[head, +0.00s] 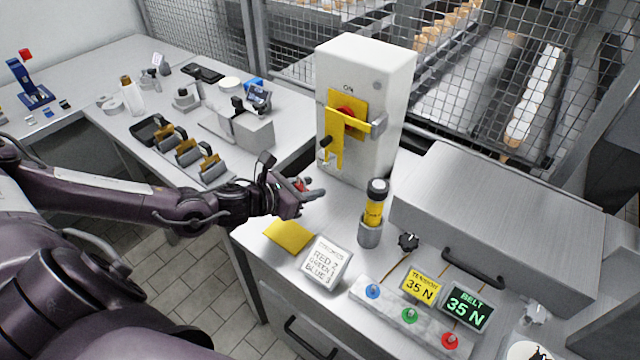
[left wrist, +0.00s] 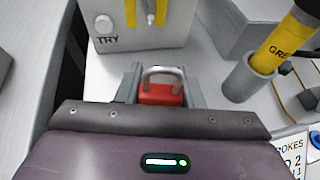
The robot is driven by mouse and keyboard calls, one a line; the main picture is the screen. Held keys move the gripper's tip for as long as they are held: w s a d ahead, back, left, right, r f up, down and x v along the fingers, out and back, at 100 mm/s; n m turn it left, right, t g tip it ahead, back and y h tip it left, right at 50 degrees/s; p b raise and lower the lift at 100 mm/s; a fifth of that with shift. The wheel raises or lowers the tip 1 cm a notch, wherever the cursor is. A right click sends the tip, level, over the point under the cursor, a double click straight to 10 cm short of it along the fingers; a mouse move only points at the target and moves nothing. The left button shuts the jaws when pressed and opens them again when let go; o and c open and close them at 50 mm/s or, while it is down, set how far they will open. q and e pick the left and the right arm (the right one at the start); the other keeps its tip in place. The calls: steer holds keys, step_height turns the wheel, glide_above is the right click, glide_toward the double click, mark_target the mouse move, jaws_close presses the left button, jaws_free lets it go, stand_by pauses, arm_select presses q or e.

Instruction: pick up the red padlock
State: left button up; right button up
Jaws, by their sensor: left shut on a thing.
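The red padlock (left wrist: 160,94) sits between the fingers of my left gripper (left wrist: 163,82) in the left wrist view, its silver shackle pointing away from the palm. In the head view my left gripper (head: 306,190) is over the left part of the counter, in front of the grey switch box, and only a bit of the red padlock (head: 301,184) shows there. My left gripper is shut on the padlock. Whether the padlock touches the counter is hard to tell. My right gripper is not in view.
A grey switch box (head: 365,85) with a yellow hasp stands behind the gripper. A yellow cylinder in a grey holder (head: 370,232) stands to the right. A yellow pad (head: 288,236) and a white notice (head: 327,262) lie in front. A metal chest (head: 500,205) is at right.

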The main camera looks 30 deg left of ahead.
arm_select(q)
steer(key=s, duration=0.4)
steer(key=s+b, duration=0.1)
steer(key=s, duration=0.4)
steer(key=s+a, duration=0.1)
steer(key=s, duration=0.4)
steer(key=shift+b, duration=0.3)
